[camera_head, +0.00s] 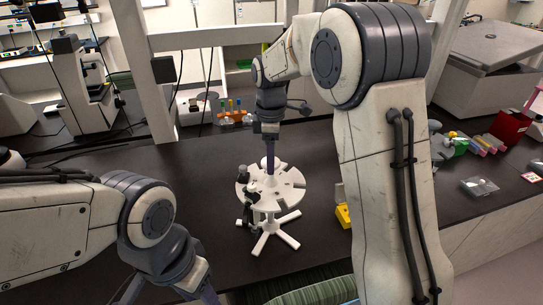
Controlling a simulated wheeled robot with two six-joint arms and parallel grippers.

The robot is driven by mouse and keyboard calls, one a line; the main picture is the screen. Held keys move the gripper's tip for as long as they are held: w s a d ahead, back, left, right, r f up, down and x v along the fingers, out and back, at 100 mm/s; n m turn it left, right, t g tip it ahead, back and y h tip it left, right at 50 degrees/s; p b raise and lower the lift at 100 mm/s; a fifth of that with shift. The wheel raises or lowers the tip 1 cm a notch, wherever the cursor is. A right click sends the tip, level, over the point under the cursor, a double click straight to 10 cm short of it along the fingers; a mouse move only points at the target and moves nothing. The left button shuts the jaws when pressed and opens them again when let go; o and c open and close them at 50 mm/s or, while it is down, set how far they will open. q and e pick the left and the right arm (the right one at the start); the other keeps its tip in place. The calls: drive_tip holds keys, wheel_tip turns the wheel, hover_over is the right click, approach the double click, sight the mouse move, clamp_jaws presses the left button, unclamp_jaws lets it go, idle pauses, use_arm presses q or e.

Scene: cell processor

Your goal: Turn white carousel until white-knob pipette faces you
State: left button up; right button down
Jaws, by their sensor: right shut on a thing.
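The white carousel (291,197) stands on the black bench in the middle of the head view, a round slotted disc on a post with splayed white feet. Dark pipettes (249,212) hang at its front left edge; their knob colours are too small to tell. My right gripper (270,170) points straight down from above and is shut on the centre top of the carousel. Its fingertips hide part of the hub. My left arm comes in at the lower left, and its gripper (208,295) is cut off by the bottom edge, so its fingertips do not show.
A yellow box (344,216) sits right of the carousel, partly behind my right arm. A rack with coloured items (232,116) stands behind. A microscope (82,85) is at back left. Bench left of the carousel is clear. A green striped seat (318,292) is in front.

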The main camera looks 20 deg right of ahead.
drive_tip(key=shift+n+p, duration=0.5)
drive_tip(key=shift+n, duration=2.1)
drive_tip(key=shift+n+p, duration=0.3)
drive_tip(key=shift+n, duration=2.4)
drive_tip(key=shift+c, duration=0.5)
unclamp_jaws()
drive_tip(key=shift+r, duration=0.1)
